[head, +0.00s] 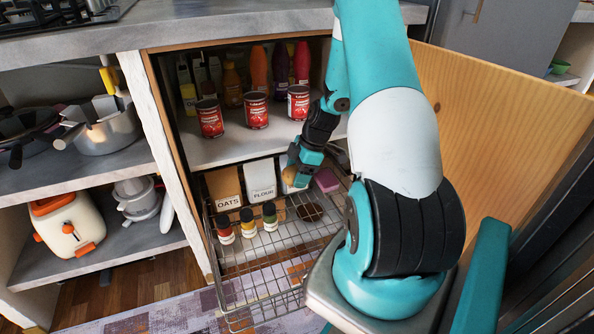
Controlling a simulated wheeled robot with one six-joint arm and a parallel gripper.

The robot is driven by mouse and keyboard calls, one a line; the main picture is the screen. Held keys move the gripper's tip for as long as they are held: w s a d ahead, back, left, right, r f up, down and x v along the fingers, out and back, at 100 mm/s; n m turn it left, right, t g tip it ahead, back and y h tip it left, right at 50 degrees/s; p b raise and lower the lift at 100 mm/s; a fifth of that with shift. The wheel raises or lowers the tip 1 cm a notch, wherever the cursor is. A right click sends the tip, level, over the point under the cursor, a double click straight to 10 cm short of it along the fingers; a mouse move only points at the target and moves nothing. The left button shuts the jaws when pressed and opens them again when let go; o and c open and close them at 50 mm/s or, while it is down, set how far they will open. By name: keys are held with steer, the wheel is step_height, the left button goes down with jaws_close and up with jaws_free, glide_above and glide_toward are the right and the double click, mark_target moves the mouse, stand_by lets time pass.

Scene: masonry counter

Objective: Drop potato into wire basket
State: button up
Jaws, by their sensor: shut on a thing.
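The wire basket (262,309) is a pulled-out metal drawer at the bottom of the open cabinet. My gripper (294,175) points down at the back part of the basket, just right of the flour box. It is shut on a tan, rounded thing that looks like the potato (290,181); only a small part of it shows. I cannot tell how far above the basket floor it is. My arm hides the right side of the basket.
An oats box (227,202), a flour box (262,193), small spice jars (247,224), a pink block (327,180) and a dark round item (310,212) are in the basket area. Red cans (256,111) stand on the shelf above. The basket's front is bare. An open wooden door (500,125) stands at right.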

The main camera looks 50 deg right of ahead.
step_height(320, 180, down, 5)
steer(key=b, duration=0.3)
steer(key=shift+r, duration=0.1)
steer(key=o, duration=1)
steer(key=shift+o, duration=0.2)
steer(key=p+v, duration=0.5)
steer(key=v, duration=1.2)
steer(key=shift+r, duration=0.2)
